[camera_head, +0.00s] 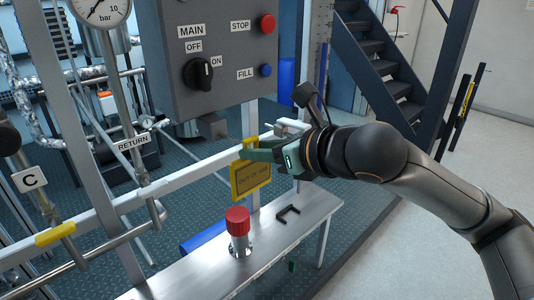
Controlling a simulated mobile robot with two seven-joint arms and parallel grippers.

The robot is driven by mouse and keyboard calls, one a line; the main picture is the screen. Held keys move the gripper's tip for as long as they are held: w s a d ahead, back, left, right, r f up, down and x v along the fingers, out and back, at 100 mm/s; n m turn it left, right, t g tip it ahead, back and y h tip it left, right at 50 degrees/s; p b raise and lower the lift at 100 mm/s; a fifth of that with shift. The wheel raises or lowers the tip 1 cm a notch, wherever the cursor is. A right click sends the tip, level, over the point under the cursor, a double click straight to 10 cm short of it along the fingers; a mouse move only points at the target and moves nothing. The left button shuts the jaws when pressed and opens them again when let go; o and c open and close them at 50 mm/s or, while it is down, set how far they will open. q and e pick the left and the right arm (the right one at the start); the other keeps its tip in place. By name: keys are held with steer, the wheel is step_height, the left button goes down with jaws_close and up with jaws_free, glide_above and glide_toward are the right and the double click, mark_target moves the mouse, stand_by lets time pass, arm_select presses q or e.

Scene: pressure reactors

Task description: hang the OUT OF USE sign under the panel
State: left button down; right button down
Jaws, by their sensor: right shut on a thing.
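The yellow OUT OF USE sign (251,179) hangs in the jaws of my right gripper (250,152). The grey panel (215,50) is above and to the left, with a MAIN knob, a red STOP button and a blue FILL button. The sign is below the panel's lower edge, apart from it. My left gripper is not in view.
A steel bench (270,240) stands below, with a red-capped fitting (238,222) and a black U-shaped handle (287,215). Pipes, a gauge (100,10) and a white rail (190,168) are at left. Stairs (385,70) rise behind my right arm. Open floor lies at right.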

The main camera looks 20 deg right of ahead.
mark_target(237, 141)
steer(key=shift+w+a+f+b, duration=0.1)
steer(key=shift+w+a+b, duration=0.2)
steer(key=shift+w, duration=0.55)
steer(key=shift+w+a+f+b, duration=0.1)
steer(key=shift+w+a+b, duration=0.2)
steer(key=shift+w, duration=0.55)
steer(key=shift+w+a, duration=0.25)
steer(key=shift+w, duration=0.35)
steer(key=shift+w+a, duration=0.25)
steer(key=shift+w, duration=0.35)
steer(key=shift+w+a+f+p, duration=0.15)
steer(key=shift+w+f+p, duration=0.15)
steer(key=shift+w+p, duration=0.3)
steer(key=shift+f, duration=0.2)
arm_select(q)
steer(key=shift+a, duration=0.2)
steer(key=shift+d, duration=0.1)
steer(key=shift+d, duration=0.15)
arm_select(e)
steer(key=shift+c, duration=2.1)
jaws_free()
